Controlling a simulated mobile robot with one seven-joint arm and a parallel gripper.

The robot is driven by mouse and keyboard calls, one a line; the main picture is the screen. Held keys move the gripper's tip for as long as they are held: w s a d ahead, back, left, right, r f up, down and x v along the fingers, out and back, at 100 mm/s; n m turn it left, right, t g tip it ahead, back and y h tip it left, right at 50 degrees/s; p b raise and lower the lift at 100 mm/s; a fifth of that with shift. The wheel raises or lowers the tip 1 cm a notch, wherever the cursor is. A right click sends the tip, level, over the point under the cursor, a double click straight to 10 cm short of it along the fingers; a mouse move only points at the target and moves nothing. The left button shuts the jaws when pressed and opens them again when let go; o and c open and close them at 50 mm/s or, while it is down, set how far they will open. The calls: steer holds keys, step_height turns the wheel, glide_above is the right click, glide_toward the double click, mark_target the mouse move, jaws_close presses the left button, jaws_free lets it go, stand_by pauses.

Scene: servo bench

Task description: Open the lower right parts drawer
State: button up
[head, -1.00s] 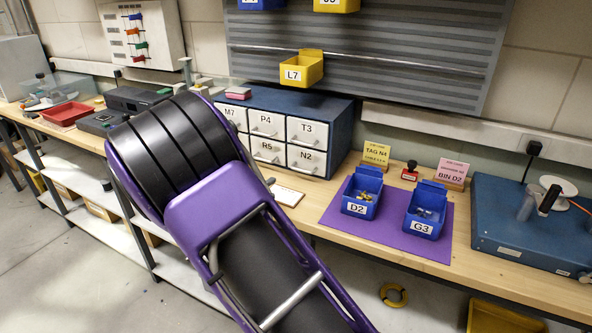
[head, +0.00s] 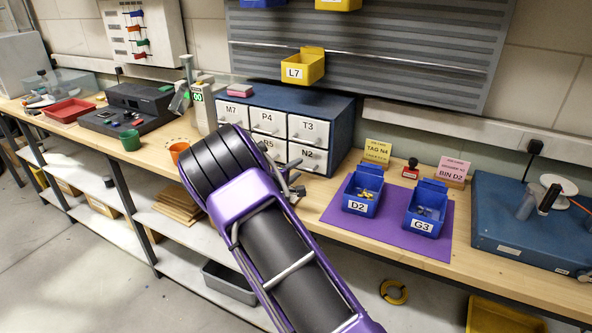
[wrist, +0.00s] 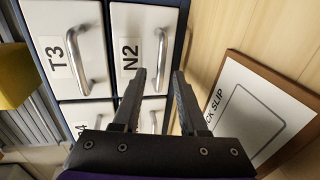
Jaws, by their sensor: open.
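The blue parts cabinet (head: 338,120) stands on the bench with white labelled drawers. The lower right drawer, N2 (head: 310,157), is shut. In the wrist view, turned sideways, drawer N2 (wrist: 128,80) has a silver bar handle (wrist: 161,50). My gripper (wrist: 158,76) is open and empty, with its fingertips to either side of the handle's lower end in the picture. I cannot tell how far they are from the handle. In the head view my gripper (head: 294,186) is at the cabinet's front, below N2, and my arm hides part of the lower row.
Drawer T3 (wrist: 62,45) is beside N2. A framed pick slip (wrist: 250,110) lies on the bench close to my gripper. An orange cup (head: 179,152) stands left of my arm. Blue bins D2 (head: 358,206) and G3 (head: 424,224) stand on a purple mat (head: 335,212) to the right.

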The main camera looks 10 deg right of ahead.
jaws_close()
stand_by(1.4)
